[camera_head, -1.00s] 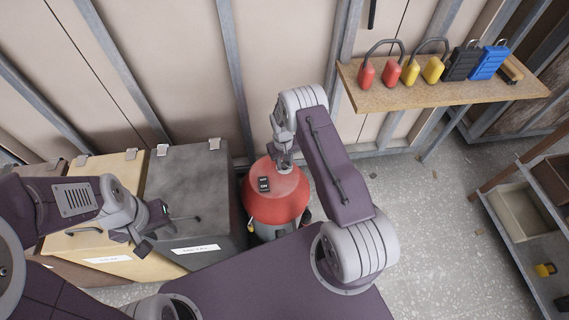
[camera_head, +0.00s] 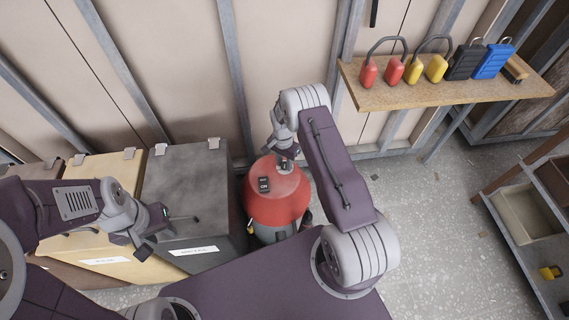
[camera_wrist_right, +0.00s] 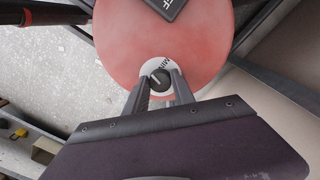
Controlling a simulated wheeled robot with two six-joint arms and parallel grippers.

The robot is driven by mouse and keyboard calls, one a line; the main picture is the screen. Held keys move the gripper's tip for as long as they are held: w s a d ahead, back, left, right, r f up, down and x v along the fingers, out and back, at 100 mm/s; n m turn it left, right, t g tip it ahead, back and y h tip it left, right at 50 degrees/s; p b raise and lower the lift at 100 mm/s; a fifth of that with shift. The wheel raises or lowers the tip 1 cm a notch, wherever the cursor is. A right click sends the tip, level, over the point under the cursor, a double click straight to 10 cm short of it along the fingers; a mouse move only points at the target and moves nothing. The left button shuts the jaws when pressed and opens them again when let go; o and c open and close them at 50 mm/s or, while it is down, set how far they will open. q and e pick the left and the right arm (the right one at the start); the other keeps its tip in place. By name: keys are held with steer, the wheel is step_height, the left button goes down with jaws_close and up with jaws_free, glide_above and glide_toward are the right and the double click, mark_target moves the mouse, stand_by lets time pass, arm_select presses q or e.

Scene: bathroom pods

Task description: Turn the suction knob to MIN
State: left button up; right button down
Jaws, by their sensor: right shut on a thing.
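A red canister vacuum (camera_head: 277,205) stands on the floor below my right arm. Its round red top (camera_wrist_right: 120,45) fills the middle of the right wrist view. A small black suction knob (camera_wrist_right: 160,80) with a light pointer line sits on a white dial plate (camera_wrist_right: 147,68), where the letters "MIN" show in part. My right gripper (camera_wrist_right: 161,92) is shut on the knob, with a finger on each side. In the head view my right gripper (camera_head: 285,165) is over the vacuum's top. My left gripper (camera_head: 155,224) is beside the grey bin, its finger gap unclear.
A dark switch block (camera_head: 264,184) sits on the vacuum's top. A grey lidded bin (camera_head: 185,175) and a yellow bin (camera_head: 85,185) stand at left. Concrete floor (camera_head: 430,220) is clear at right.

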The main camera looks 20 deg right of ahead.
mark_target(284, 164)
steer(key=m, duration=0.4)
steer(key=shift+w+m, duration=0.1)
steer(key=shift+m, duration=2.5)
steer(key=c, duration=1.1)
jaws_free()
steer(key=shift+o, duration=0.2)
steer(key=shift+r, duration=0.1)
step_height(284, 164, up, 9)
steer(key=shift+w+p, duration=0.15)
steer(key=shift+p, duration=0.3)
